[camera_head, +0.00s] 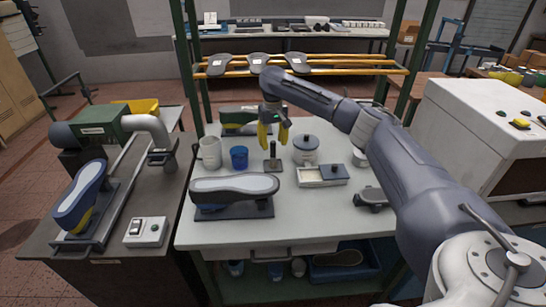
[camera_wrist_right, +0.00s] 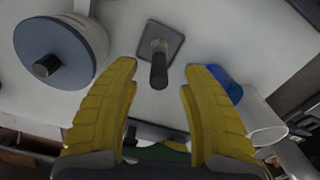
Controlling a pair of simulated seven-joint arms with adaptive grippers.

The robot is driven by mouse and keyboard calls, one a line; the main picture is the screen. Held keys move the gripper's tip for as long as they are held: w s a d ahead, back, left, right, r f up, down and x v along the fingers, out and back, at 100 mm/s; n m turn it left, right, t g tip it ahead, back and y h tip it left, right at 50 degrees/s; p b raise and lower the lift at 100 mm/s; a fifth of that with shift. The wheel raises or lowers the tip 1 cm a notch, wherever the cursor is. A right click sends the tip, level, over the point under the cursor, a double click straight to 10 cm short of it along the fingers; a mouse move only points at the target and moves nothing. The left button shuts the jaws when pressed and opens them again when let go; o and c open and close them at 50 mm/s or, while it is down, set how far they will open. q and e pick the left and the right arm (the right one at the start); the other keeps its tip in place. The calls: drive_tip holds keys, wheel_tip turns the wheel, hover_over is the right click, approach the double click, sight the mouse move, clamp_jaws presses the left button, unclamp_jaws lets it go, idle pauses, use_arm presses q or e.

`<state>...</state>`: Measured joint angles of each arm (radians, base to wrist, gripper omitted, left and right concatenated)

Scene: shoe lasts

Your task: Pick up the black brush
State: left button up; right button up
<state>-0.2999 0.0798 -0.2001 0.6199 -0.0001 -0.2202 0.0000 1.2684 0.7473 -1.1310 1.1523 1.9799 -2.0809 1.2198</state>
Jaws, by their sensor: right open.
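A dark upright handle on a small square base (camera_head: 273,163), which I take for the black brush, stands on the light workbench (camera_head: 290,228). In the wrist view the brush (camera_wrist_right: 158,70) points up at the camera above its grey plate. My right gripper (camera_head: 273,140) points down just above and around the upper end of it. Its yellow fingers are open, one on each side. In the wrist view the gap of the right gripper (camera_wrist_right: 160,72) shows the handle between the fingertips, apart from both. Any bristles cannot be made out. My left gripper is not in view.
A lidded grey pot (camera_head: 306,152) stands to the right of the brush, a blue cup (camera_head: 239,157) and a white mug (camera_head: 209,152) to the left. A white tray (camera_head: 310,178) and a shoe last (camera_head: 235,185) lie nearer. The bench's front is clear.

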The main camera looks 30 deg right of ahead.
sight(273, 156)
drive_tip(key=shift+w+d+f, duration=0.1)
drive_tip(key=shift+f, duration=2.7)
drive_tip(key=shift+c, duration=0.3)
clamp_jaws()
